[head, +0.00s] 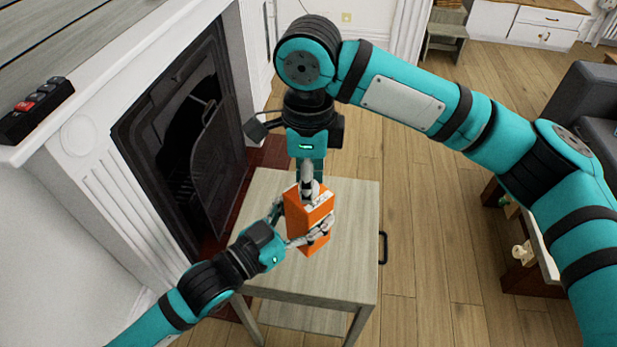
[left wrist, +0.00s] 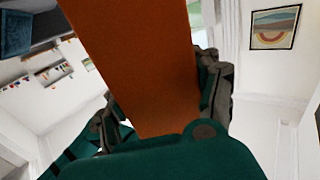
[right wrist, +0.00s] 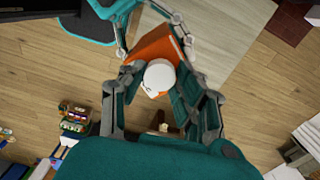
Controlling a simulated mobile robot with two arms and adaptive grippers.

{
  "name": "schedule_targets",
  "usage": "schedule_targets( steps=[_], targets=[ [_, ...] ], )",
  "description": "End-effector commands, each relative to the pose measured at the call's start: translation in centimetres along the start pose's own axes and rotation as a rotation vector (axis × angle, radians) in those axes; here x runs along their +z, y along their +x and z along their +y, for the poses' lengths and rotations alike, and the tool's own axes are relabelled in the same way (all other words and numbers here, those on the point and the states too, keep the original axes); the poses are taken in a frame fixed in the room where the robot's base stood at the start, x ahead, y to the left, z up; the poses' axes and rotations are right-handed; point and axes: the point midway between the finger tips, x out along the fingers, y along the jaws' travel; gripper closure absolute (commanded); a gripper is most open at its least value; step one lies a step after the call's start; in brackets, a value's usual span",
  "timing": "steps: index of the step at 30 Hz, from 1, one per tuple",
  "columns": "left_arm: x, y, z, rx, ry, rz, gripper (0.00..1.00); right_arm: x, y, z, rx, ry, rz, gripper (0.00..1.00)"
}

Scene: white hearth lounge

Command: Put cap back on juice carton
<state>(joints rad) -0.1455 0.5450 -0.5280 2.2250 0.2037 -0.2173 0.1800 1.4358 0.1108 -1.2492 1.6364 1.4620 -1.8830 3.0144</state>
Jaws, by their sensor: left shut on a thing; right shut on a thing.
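The orange juice carton (head: 306,222) is held upright or slightly tilted above the small grey table. My left gripper (head: 297,228) is shut on the carton's sides; the carton fills much of the left wrist view (left wrist: 145,65). My right gripper (head: 309,190) points down at the carton's top. In the right wrist view its fingers close around the round white cap (right wrist: 159,76), with the orange carton (right wrist: 160,45) right behind it. I cannot tell whether the cap touches the spout, which is hidden.
The small grey table (head: 345,255) under the carton has a bare top. The fireplace (head: 190,140) is close on the left. A black box with buttons (head: 36,108) sits on the mantel. Wooden floor lies open to the right, before a low shelf (head: 530,260).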

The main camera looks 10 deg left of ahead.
Motion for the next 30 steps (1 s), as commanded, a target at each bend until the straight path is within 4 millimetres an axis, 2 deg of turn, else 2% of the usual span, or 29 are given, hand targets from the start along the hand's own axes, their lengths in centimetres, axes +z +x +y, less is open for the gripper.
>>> schedule_targets(
  steps=[5,6,11,20,30],
  targets=[
    [-0.2,0.0,0.1,0.003,0.001,0.004,1.0,0.1,-0.1,-0.1,-0.003,-0.002,-0.004,0.81],
    [-0.2,0.0,0.2,0.003,0.001,0.004,1.0,0.1,-0.1,-0.1,-0.003,-0.002,-0.004,0.65],
    [-0.2,0.0,0.1,0.002,0.001,0.005,1.0,0.1,-0.1,-0.1,-0.003,-0.003,-0.003,0.45],
    [-0.2,0.0,0.1,0.001,0.001,0.005,1.0,0.1,-0.5,0.0,-0.002,-0.004,-0.002,0.45],
    [-0.2,0.0,0.1,0.001,0.001,0.005,1.0,0.1,-4.4,0.0,-0.002,-0.005,-0.002,0.45]
  ],
)
